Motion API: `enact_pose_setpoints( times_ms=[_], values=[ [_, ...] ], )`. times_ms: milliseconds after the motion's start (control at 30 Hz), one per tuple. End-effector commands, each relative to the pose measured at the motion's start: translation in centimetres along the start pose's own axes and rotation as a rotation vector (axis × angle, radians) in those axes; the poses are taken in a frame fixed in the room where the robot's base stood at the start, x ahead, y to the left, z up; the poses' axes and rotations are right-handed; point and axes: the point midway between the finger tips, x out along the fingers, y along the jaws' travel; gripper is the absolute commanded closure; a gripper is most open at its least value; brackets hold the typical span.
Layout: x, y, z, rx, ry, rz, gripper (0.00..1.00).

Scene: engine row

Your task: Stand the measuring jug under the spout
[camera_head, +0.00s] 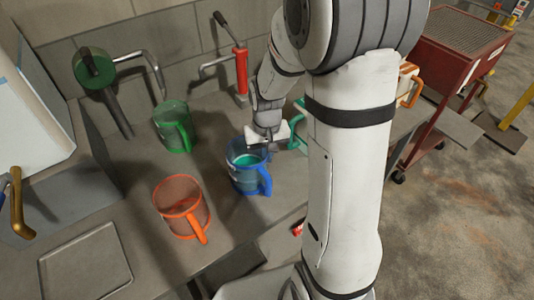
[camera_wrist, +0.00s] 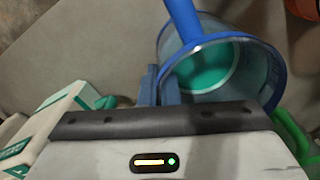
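A blue measuring jug (camera_head: 240,180) with teal contents or a teal bottom stands upright on the grey bench, handle toward the front right. The wrist view looks down into the jug (camera_wrist: 262,85). My gripper (camera_head: 266,146) is at its back right rim. In the wrist view the two fingers (camera_wrist: 162,86) are close together at the rim and look shut on the jug wall. A curved metal spout (camera_head: 215,65) with a red upright body (camera_head: 241,72) and black lever is on the back wall. Another bent pipe (camera_head: 150,58) is by a green round wheel (camera_head: 93,67).
A green jug (camera_head: 172,128) stands at the back and an orange jug (camera_head: 180,208) at the front left. A white and green box (camera_wrist: 45,125) is beside my gripper. A sink (camera_head: 75,195) and flat tray (camera_head: 85,270) are left. A red cart (camera_head: 445,70) stands right.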

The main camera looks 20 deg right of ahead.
Motion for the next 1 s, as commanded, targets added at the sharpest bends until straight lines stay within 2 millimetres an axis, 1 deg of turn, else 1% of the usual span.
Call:
enact_pose_setpoints(
  times_ms=[100, 133, 367, 667, 767, 867, 1000],
  values=[
    [0.4, 0.0, -0.1, 0.001, 0.002, 0.000, 1.00],
    [0.3, 0.0, 0.0, 0.001, 0.000, 0.000, 0.95],
    [0.2, 0.1, 0.0, 0.001, 0.000, 0.000, 0.76],
    [-0.1, 0.1, 0.0, 0.002, 0.000, 0.000, 0.76],
    [-0.9, 0.1, -0.1, 0.002, 0.004, 0.000, 0.76],
    [-2.6, 0.1, -0.1, 0.002, 0.007, 0.000, 0.76],
    [-5.8, 0.1, -0.1, 0.002, 0.008, 0.000, 0.76]
  ],
)
